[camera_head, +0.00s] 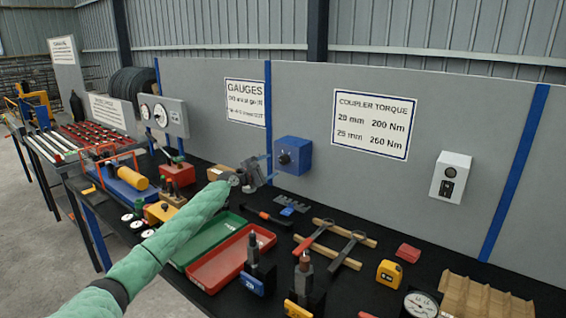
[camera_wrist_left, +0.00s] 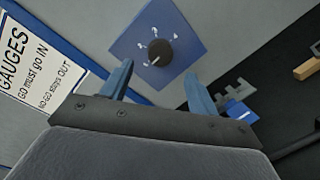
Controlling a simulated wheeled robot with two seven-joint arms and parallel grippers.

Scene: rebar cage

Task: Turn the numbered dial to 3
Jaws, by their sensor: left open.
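The numbered dial is a dark round knob (camera_wrist_left: 160,51) on the face of a blue box (camera_head: 299,160), mounted on the grey panel. White numerals ring the knob in the left wrist view, small and tilted. A white mark on the knob points to the lower left in that view; I cannot tell surely which number it meets. My left gripper (camera_head: 266,168) is open and empty, just left of the box in the head view. Its two blue fingers (camera_wrist_left: 160,84) point toward the dial, apart from the knob. My right gripper is not in view.
Below lies a black bench with a green tray (camera_head: 212,240), a red tray (camera_head: 232,258), hammers (camera_head: 318,236) and a grey toothed piece (camera_head: 292,204). A white switch box (camera_head: 451,177) and signs (camera_head: 373,124) are on the panel. The space before the dial looks clear.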

